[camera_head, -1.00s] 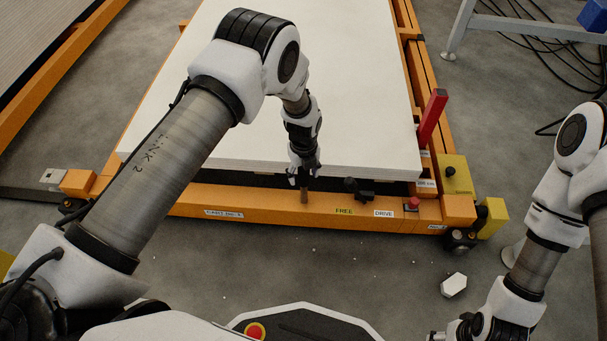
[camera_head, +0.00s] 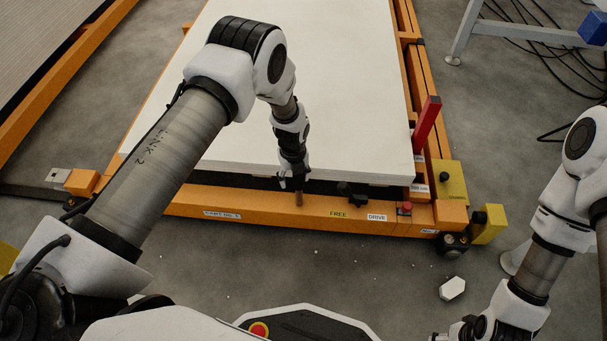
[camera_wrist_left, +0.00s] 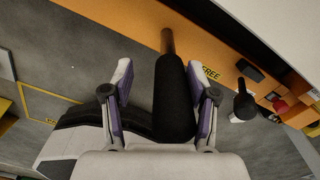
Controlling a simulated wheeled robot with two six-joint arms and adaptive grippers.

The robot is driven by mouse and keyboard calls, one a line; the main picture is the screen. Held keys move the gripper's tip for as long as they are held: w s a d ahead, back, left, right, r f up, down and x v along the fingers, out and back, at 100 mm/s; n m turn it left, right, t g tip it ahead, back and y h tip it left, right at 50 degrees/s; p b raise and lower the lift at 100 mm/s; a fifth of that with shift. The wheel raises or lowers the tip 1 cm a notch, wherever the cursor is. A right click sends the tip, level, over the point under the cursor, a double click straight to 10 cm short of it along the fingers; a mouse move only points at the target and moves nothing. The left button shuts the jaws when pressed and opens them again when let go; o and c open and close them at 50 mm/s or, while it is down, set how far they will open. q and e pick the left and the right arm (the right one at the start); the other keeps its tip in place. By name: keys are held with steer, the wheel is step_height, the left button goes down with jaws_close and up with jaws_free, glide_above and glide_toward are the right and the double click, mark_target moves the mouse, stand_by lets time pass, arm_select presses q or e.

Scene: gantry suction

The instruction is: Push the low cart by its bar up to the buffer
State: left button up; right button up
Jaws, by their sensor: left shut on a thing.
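The low cart has an orange frame (camera_head: 270,205) and carries a white slab (camera_head: 330,110). Its front beam has FREE and DRIVE labels. My left gripper (camera_head: 292,182) is low at this beam. In the left wrist view, my left gripper (camera_wrist_left: 166,88) is shut on the cart's bar, a black sleeve (camera_wrist_left: 174,105) on a brown rod (camera_wrist_left: 167,42) that sticks out from the beam. My right gripper (camera_head: 462,330) is partly cut off at the lower right, and its jaws are unclear. I cannot single out the buffer.
A red lever (camera_head: 427,122) and a yellow block (camera_head: 450,182) stand at the cart's right corner. A white hexagonal piece (camera_head: 453,288) lies on the floor. Another orange frame (camera_head: 60,85) is at the upper left. Cables (camera_head: 545,60) lie at the upper right.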

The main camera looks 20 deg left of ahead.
arm_select(q)
steer(key=shift+s+a+r+p, duration=0.1)
steer(key=shift+s+a+p, duration=0.05)
steer(key=shift+a, duration=0.45)
steer(key=shift+s+a+p, duration=0.1)
steer(key=shift+a+p, duration=0.05)
steer(key=shift+a, duration=0.45)
steer(key=shift+c, duration=0.2)
steer(key=shift+s+a, duration=0.15)
steer(key=shift+a, duration=0.2)
jaws_close()
steer(key=shift+s+a, duration=0.1)
steer(key=shift+a, duration=0.1)
steer(key=o, duration=0.7)
jaws_free()
steer(key=shift+c, duration=0.2)
steer(key=o, duration=0.3)
steer(key=shift+d, duration=0.45)
steer(key=shift+o, duration=0.2)
steer(key=shift+w+d, duration=0.1)
steer(key=shift+w, duration=0.1)
